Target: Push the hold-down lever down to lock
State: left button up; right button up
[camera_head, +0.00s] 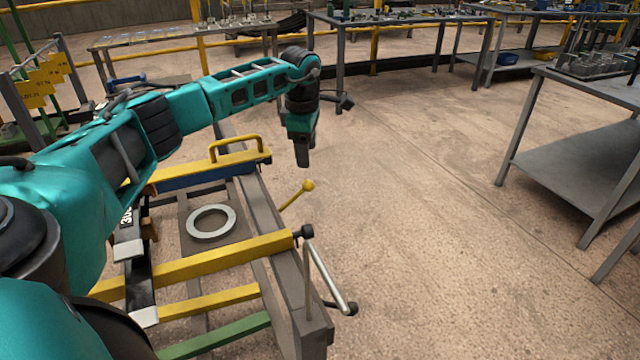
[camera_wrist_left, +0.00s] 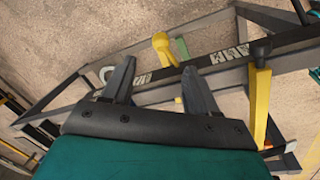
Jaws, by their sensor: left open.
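A yellow lever with a ball knob (camera_head: 308,186), which looks like the hold-down lever, slants up to the right from the rack's side rail in the head view. My left gripper (camera_head: 303,163) hangs above and beyond this knob, pointing down, with a visible gap between them. My right gripper is not in view.
The rack's grey side rail (camera_head: 285,245) carries yellow crossbars (camera_head: 215,258) and a yellow handle (camera_head: 238,146). A grey ring (camera_head: 211,221) lies inside the frame. A grey crank bar (camera_head: 328,275) juts out at the near corner. The floor to the right is clear up to a workbench (camera_head: 570,130).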

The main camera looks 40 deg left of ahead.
aim_at(308, 182)
pick_arm(q)
jog(key=f, duration=0.4)
jog(key=w+f+b, duration=0.1)
jog(key=f, duration=0.3)
jog(key=a+f+b, duration=0.1)
jog(key=f, duration=0.3)
jog(key=shift+w+f, duration=0.2)
grip_shut()
